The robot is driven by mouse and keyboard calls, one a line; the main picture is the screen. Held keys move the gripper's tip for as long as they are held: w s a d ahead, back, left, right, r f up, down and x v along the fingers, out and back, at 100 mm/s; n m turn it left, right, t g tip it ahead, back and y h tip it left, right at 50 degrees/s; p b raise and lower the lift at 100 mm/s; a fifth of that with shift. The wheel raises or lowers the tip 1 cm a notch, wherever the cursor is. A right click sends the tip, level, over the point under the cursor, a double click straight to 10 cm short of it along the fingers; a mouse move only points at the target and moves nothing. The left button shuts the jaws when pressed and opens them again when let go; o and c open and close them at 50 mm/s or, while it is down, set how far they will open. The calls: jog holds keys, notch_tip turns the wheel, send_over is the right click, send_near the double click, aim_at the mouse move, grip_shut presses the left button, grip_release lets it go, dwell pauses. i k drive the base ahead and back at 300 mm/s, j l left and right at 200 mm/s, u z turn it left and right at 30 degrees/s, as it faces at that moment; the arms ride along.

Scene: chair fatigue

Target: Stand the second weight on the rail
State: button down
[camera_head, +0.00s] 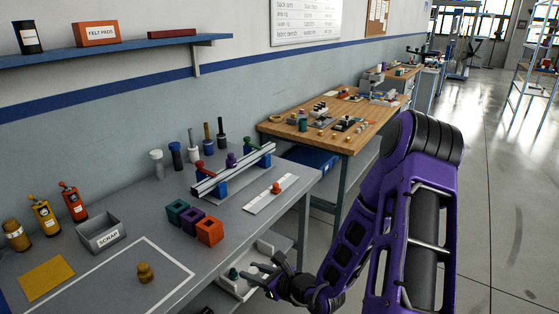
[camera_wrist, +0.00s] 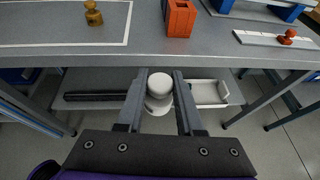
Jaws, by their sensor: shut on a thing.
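In the wrist view, my gripper (camera_wrist: 157,80) is shut on a pale, round, knobbed weight (camera_wrist: 160,86), held between the two fingers in front of the bench edge. In the head view, my gripper (camera_head: 256,272) is below the bench's front edge; the weight is hard to make out there. The silver rail (camera_head: 240,168) lies on blue supports on the bench, farther back. A purple knobbed piece (camera_head: 231,160) shows at its middle; I cannot tell whether it stands on the rail or behind it. A brass knobbed weight (camera_head: 145,272) stands inside a white-outlined area.
Teal, purple and orange blocks (camera_head: 209,231) stand near the bench's front edge. A white strip (camera_head: 257,201) carries an orange-red piece (camera_head: 276,188). A grey scrap bin (camera_head: 101,233) and bottles stand left. A white tray (camera_wrist: 212,93) lies on the lower shelf.

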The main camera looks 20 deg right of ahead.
aim_at(246, 158)
jog(key=z, duration=1.15)
jog(key=i+l+z, duration=0.1)
jog(key=z, duration=0.25)
jog(key=i+z, duration=0.35)
jog(key=i+u, duration=0.1)
jog(key=i, duration=0.35)
jog(key=i+l, duration=0.15)
jog(key=i, duration=0.35)
jog(key=i+u, duration=0.3)
jog(key=u, duration=0.15)
jog(key=i+u, duration=0.3)
jog(key=u, duration=0.2)
jog(key=i+j+u, duration=0.1)
jog(key=i+u, duration=0.15)
jog(key=u, duration=0.2)
jog(key=i+u, duration=0.2)
jog(key=u, duration=0.3)
